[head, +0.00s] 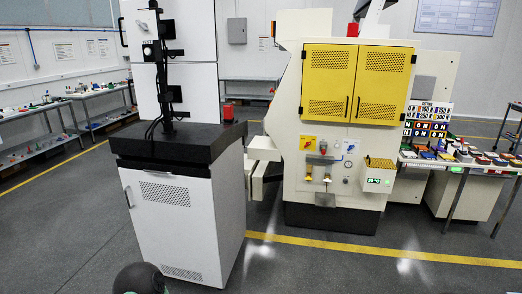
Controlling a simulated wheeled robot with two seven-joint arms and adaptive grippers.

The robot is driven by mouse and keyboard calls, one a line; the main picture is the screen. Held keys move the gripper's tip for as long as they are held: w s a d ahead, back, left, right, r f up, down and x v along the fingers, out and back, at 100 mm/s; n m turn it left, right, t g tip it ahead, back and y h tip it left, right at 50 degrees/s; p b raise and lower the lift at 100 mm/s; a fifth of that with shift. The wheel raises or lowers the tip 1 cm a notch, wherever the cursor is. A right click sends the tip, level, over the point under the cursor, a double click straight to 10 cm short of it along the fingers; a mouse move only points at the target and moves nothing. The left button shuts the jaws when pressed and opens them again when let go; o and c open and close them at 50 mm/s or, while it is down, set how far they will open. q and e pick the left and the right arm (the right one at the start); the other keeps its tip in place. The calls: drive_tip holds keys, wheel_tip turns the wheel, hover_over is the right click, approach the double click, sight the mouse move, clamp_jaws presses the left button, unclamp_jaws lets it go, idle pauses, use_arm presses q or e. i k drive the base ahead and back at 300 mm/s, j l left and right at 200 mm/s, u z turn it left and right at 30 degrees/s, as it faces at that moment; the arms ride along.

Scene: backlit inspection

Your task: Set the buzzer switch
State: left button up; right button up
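No label that I can read marks the buzzer switch, so I cannot tell which control it is. The cream machine (292,112) has a small control row below its yellow doors. Two small fittings sit lower down. A cream box (377,182) with a lit green display juts out at right. The positions of these controls are too small to read. Neither gripper is in view.
A white cabinet (172,222) with a dark top stands at front left of the machine. A table (455,168) of coloured parts and a settings board (428,116) are at right. Grey floor (330,270) with a yellow line (400,254) is clear before the machine. Workbenches (90,92) stand at left.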

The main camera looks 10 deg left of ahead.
sight(144, 25)
drive_tip(key=i+u, duration=0.5)
drive_tip(key=i, duration=1.2)
